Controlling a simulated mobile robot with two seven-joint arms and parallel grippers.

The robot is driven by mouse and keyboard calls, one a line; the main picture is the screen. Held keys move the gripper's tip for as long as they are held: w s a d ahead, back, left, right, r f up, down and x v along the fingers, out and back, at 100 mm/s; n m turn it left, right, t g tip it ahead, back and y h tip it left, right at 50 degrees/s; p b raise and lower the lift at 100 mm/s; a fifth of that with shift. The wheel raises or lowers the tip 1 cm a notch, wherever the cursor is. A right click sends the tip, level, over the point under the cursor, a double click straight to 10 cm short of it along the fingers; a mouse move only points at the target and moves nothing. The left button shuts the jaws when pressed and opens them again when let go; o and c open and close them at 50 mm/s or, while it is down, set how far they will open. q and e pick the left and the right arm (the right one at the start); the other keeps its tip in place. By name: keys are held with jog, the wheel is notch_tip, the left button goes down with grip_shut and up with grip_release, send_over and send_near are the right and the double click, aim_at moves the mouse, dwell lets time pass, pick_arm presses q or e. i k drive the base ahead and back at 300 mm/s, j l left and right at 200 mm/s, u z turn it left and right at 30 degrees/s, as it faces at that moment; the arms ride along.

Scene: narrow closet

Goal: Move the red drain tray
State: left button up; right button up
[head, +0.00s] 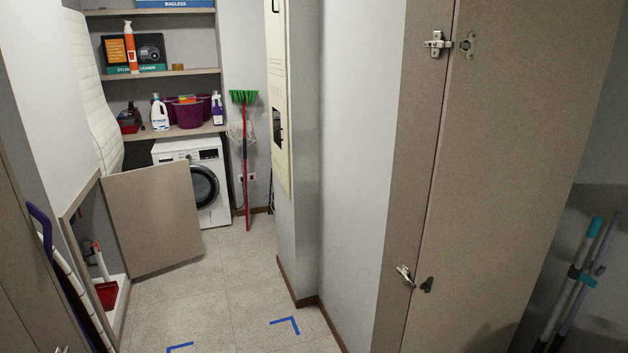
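No object is clearly recognisable as the red drain tray. A red scoop-shaped item (107,292) stands low in the open cabinet at the left, below a white handle with an orange tip; it looks like a dustpan. A small red and black item (129,121) sits on the shelf above the washing machine, at its left end. Something red (186,99) shows at the top of the purple tub (189,113) on the same shelf, mostly hidden. Neither of my grippers is in view.
An open cabinet door (153,216) juts into the aisle before the washing machine (207,187). A red-handled green broom (245,150) leans at the back wall. A tall door (490,180) stands open at right. The tiled floor (225,280) between is clear, with blue corner marks.

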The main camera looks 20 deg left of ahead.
aim_at(107, 293)
jog(key=i+j+u, duration=0.1)
jog(key=i+u, duration=0.3)
jog(key=i, duration=0.35)
jog(key=i+l+u, duration=0.15)
jog(key=i+u, duration=0.25)
jog(key=i, duration=0.3)
jog(key=i+u, duration=0.25)
jog(key=i, duration=0.55)
jog(key=i+l+u, duration=0.1)
jog(key=i+u, duration=0.15)
jog(key=i, duration=0.6)
jog(key=i+u, duration=0.2)
jog(key=u, duration=0.25)
jog(key=i+u, duration=0.15)
jog(key=u, duration=0.3)
jog(key=i+l+u, duration=0.15)
jog(key=u, duration=0.35)
jog(key=i+l+u, duration=0.25)
jog(key=i+l, duration=1.15)
jog(key=l, duration=0.15)
jog(key=i+l+u, duration=0.1)
jog(key=l, duration=0.25)
jog(key=i+l, duration=0.55)
jog(key=i+l+u, duration=0.1)
jog(key=i+l, duration=0.15)
jog(key=l, duration=0.15)
